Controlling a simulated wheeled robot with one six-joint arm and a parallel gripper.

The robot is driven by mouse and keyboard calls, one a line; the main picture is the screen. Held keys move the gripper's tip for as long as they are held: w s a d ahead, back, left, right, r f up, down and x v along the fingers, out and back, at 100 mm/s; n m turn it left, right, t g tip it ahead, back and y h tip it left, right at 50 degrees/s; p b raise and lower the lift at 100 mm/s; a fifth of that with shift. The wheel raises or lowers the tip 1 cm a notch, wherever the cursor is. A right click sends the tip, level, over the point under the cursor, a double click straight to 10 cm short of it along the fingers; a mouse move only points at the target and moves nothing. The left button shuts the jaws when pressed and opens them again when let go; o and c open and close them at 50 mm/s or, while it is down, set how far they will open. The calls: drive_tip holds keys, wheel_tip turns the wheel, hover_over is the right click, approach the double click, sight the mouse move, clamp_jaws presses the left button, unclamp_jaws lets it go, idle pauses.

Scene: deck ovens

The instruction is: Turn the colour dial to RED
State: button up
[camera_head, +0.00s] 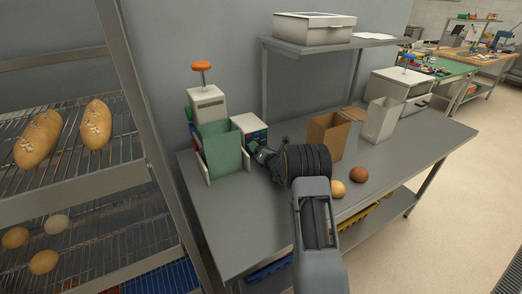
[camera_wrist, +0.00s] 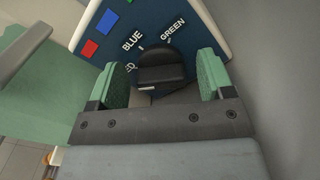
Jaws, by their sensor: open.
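The colour dial (camera_wrist: 163,68) is a black knob on a dark blue panel (camera_wrist: 150,20) with a light frame. BLUE and GREEN are readable above the knob, and a partly hidden label ending in "ED" is at its left. A small white mark shows on the knob's near edge; I cannot tell for sure which label it points to. My gripper (camera_wrist: 162,80) is open, its green-padded fingers either side of the knob, with visible gaps. In the head view, the panel's white box (camera_head: 249,122) stands at the back of the steel table, and my gripper (camera_head: 258,150) is in front of it.
A green bin (camera_head: 222,150) stands close left of the panel, with a white box with an orange-topped post (camera_head: 206,105) behind. A brown box (camera_head: 328,137), a pale bin (camera_head: 381,120) and two buns (camera_head: 338,188) are to the right. A bread rack (camera_head: 130,80) stands left.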

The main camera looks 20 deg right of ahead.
drive_tip(key=s, duration=0.4)
drive_tip(key=s+d+b, duration=0.1)
drive_tip(key=s, duration=0.4)
drive_tip(key=s+b, duration=0.1)
drive_tip(key=s, duration=0.3)
drive_tip(key=shift+s+d, duration=0.3)
drive_tip(key=shift+s, duration=0.1)
